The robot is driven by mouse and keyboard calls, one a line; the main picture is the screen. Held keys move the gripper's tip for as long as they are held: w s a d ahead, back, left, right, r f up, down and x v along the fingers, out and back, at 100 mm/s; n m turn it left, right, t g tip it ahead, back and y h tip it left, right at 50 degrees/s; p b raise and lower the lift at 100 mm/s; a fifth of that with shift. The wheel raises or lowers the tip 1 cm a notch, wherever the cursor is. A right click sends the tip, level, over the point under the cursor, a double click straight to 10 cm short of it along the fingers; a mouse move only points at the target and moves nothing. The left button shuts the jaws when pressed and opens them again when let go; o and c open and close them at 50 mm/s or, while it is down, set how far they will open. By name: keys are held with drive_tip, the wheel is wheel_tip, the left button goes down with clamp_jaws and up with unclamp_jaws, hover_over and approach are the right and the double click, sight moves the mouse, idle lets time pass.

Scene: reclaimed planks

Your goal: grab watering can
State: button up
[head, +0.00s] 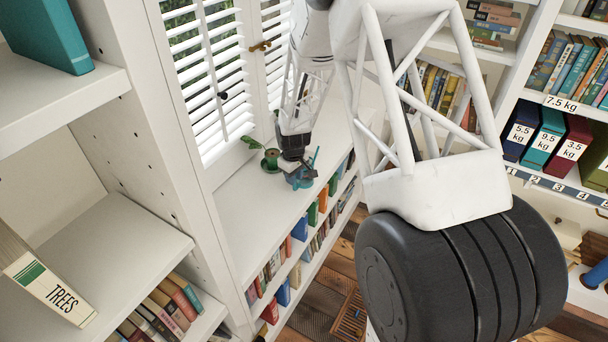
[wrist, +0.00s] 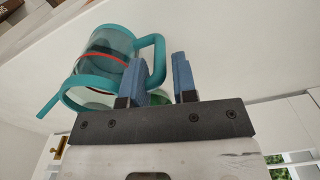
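The watering can (head: 301,181) stands on the white shelf top below the shuttered window, partly hidden by my gripper (head: 296,165). In the wrist view the watering can (wrist: 104,66) has a see-through body with teal rims, a teal spout at left, a red band and a teal loop handle at right. My gripper (wrist: 161,62) is open there, its two blue-padded fingers apart. The outer part of the handle lies in line with the gap between them. I cannot tell whether either finger touches it.
A potted plant (head: 271,159) stands close to the left of the can. The louvred shutters (head: 208,75) rise just behind. The shelf top (head: 245,222) is bare towards the front. Books fill the shelves beneath it, and a tall white bookcase (head: 130,120) stands at left.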

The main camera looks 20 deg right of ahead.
drive_tip(key=shift+f, duration=0.85)
clamp_jaws()
